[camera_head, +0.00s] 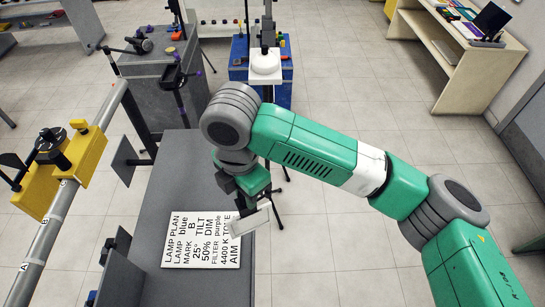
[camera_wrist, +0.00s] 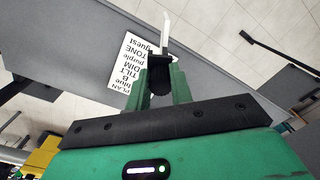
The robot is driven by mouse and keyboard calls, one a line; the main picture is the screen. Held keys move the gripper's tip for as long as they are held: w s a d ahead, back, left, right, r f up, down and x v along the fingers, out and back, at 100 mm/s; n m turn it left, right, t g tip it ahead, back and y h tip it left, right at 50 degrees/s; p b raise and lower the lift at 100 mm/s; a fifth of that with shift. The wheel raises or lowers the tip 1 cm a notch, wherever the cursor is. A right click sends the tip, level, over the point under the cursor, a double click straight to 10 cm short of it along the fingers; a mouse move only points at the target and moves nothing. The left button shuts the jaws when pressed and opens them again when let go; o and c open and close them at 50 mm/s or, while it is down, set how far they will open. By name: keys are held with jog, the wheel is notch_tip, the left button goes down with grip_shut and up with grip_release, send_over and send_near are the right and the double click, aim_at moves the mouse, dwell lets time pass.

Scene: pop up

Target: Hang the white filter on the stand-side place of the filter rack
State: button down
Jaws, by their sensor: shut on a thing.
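My gripper (camera_head: 243,200) is above the right side of the dark grey table. In the wrist view my gripper (camera_wrist: 160,88) is shut on the black grip of the white filter, whose thin white panel (camera_wrist: 166,30) sticks out beyond the fingertips, seen nearly edge-on. In the head view the white filter (camera_head: 252,223) hangs tilted below my gripper, over the right edge of the printed card. I cannot make out for sure which thing is the filter rack or its stand-side place.
The printed card (camera_head: 200,238) lies on the dark grey table (camera_head: 180,160). Dark upright plates (camera_head: 125,160) stand along the table's left side. A grey pipe (camera_head: 45,240) with a yellow clamp (camera_head: 83,150) runs at the far left. A blue case (camera_head: 238,72) stands behind.

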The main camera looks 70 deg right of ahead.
jog(key=w+a+r+n+p, duration=0.15)
jog(key=a+n+p, duration=0.9)
jog(key=a, duration=1.15)
jog(key=w+a+n+b, duration=0.1)
jog(key=w+a, duration=0.1)
jog(key=w, duration=0.2)
jog(key=w+a+b, duration=0.2)
jog(key=w, duration=0.3)
jog(key=w+a+n+b, duration=0.1)
jog(key=w+a, duration=0.2)
jog(key=w, duration=0.2)
jog(key=shift+w+f+n, duration=0.1)
jog(key=shift+f+n, duration=0.2)
jog(key=shift+n, duration=0.05)
jog(key=shift+f+b, duration=0.3)
jog(key=shift+f, duration=0.2)
jog(key=c, duration=1.2)
grip_release()
jog(key=shift+o, duration=0.2)
